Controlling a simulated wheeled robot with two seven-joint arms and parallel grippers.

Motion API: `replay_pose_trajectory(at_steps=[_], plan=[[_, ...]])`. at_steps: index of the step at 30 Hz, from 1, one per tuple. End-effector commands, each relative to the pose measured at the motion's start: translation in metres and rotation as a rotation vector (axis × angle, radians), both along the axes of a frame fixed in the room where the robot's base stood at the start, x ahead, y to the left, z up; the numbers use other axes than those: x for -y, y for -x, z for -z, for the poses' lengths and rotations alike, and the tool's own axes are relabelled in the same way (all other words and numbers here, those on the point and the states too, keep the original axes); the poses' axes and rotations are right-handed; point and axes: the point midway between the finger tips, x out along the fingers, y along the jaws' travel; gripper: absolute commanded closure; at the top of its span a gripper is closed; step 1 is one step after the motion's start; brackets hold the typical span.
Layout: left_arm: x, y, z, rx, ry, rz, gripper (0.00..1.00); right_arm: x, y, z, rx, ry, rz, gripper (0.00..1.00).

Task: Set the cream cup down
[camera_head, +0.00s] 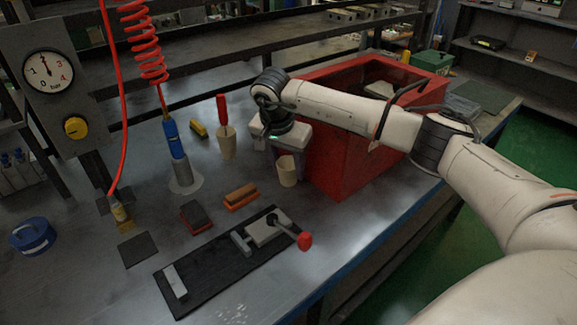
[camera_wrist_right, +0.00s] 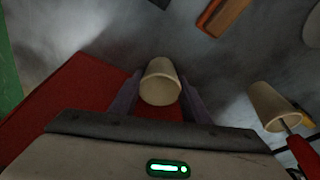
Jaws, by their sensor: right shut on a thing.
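The cream cup (camera_head: 288,172) is upright in the head view, just left of the red crate. My right gripper (camera_head: 285,160) is shut on it, with one finger on each side. In the right wrist view the cup (camera_wrist_right: 160,85) sits between the two purple-grey fingers (camera_wrist_right: 160,95). I cannot tell whether its base touches the bench or hangs slightly above it. My left gripper is not in view.
The red crate (camera_head: 342,160) stands right beside the cup. A second cream cup (camera_head: 227,146) holds a red-handled tool. An orange-brown block (camera_head: 241,196) and a black fixture plate (camera_head: 208,281) lie nearer the front. Some bare bench (camera_head: 335,225) lies in front of the crate.

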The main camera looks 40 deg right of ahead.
Motion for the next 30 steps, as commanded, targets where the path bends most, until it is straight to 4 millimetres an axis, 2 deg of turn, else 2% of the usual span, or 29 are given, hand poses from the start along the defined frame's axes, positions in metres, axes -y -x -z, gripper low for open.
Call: replay_pose_trajectory(at_steps=[1,2,5,13,17,20,30], plan=[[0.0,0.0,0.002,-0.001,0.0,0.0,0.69,0.0,0.0,0.003,-0.001,0.0,0.0,0.83],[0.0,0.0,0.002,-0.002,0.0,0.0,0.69,0.0,0.0,0.002,0.0,0.0,0.001,0.54],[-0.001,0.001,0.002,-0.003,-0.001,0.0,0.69,0.0,0.0,0.002,-0.001,0.0,0.001,0.39],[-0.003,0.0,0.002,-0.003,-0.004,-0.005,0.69,0.0,0.0,0.001,-0.001,0.0,0.001,0.39],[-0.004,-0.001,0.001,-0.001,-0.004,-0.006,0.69,-0.001,0.0,-0.007,0.002,0.0,0.001,0.39],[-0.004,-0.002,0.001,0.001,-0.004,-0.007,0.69,-0.004,0.001,-0.021,0.003,-0.001,0.0,0.39],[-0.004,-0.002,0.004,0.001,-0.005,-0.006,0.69,-0.022,0.01,-0.091,0.004,0.0,-0.001,0.39]])
